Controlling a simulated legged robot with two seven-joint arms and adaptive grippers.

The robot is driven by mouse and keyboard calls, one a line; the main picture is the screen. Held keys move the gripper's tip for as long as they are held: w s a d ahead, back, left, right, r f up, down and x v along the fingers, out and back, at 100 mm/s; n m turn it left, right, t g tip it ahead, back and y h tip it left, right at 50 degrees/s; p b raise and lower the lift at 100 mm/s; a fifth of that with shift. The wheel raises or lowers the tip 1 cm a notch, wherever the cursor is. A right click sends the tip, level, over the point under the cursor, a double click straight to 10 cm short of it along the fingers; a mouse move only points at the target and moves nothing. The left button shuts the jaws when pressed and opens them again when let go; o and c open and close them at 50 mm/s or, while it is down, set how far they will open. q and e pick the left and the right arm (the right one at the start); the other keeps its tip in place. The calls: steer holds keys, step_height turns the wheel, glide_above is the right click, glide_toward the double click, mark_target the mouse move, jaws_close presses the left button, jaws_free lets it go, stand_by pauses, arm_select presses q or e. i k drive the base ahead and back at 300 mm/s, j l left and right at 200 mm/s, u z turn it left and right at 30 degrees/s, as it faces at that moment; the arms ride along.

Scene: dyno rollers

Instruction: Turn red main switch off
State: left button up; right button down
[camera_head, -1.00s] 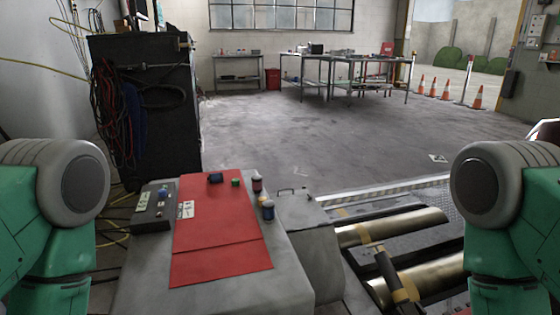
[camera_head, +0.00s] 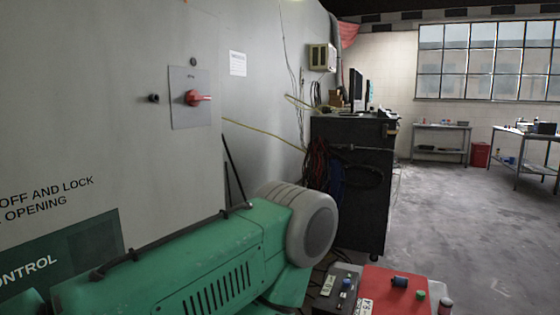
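The red main switch (camera_head: 196,97) is a red rotary handle on a grey square plate (camera_head: 186,112), mounted on a light grey cabinet wall at the upper left. Its handle points roughly sideways, to the right. My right arm and gripper are out of the picture.
A small black knob (camera_head: 154,98) is left of the switch plate. A dark cabinet (camera_head: 350,215) with hanging cables stands to the right of my arm. A red-topped console (camera_head: 385,295) is at the bottom. Open floor (camera_head: 455,220) lies to the right.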

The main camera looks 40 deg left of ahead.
mark_target(194, 98)
steer(key=l+u, duration=0.1)
steer(key=u, duration=0.3)
steer(key=l+u, duration=0.15)
steer(key=u, duration=0.25)
steer(key=l+u, duration=0.15)
steer(key=u, duration=0.7)
steer(key=i+l+u, duration=0.1)
steer(key=u, duration=0.35)
steer(key=l+u, duration=0.15)
steer(key=u, duration=0.3)
steer(key=j+z, duration=0.1)
steer(key=z, duration=0.15)
steer(key=k, duration=0.05)
